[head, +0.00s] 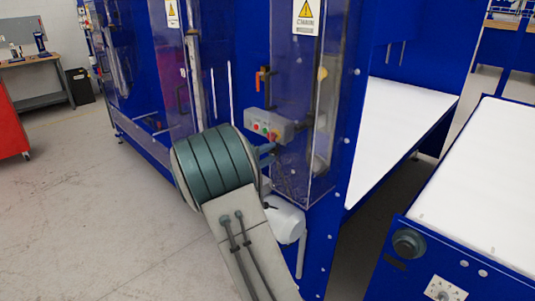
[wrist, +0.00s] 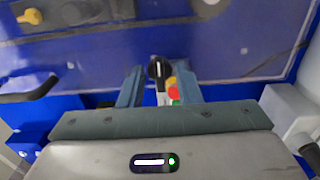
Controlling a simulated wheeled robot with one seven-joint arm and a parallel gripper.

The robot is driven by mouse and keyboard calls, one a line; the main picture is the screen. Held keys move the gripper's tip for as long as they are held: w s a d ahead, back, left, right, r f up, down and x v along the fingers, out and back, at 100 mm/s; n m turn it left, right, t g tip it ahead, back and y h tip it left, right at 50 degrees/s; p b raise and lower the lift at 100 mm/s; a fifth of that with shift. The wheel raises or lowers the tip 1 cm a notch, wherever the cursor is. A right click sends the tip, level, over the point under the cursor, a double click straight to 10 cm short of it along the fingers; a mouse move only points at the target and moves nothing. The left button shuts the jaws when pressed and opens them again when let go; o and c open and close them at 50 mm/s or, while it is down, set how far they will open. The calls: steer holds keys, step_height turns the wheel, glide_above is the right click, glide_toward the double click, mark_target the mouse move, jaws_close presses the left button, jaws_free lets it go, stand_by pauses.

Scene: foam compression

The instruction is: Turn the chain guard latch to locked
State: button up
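In the wrist view, my gripper (wrist: 159,80) has its two teal fingers apart. A small black lever-like part (wrist: 157,68) with a pale lower section shows between the fingertips. It may be the chain guard latch, but I cannot tell for sure, nor whether the fingers touch it. In the head view, my arm hides most of the gripper and this part. The clear guard panel (head: 300,95) stands on the blue machine frame, just beyond my gripper.
A grey control box (head: 268,126) with coloured buttons is close to my gripper; yellow, red and green buttons (wrist: 174,92) show beside the right finger. A black handle (wrist: 28,90) is at left in the wrist view. A white-topped table (head: 480,190) stands at right.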

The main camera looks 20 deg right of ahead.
steer(key=c, duration=0.6)
steer(key=shift+c, duration=0.2)
steer(key=shift+n, duration=0.3)
steer(key=n, duration=0.3)
steer(key=n+p, duration=0.1)
steer(key=n, duration=0.2)
steer(key=shift+n, duration=0.3)
steer(key=n+p, duration=0.3)
steer(key=n, duration=0.3)
steer(key=shift+a+r+p, duration=0.1)
steer(key=shift+r+p, duration=0.05)
steer(key=shift+p, duration=0.2)
steer(key=shift+n+p, duration=1.7)
steer(key=shift+n, duration=0.7)
steer(key=shift+f, duration=0.2)
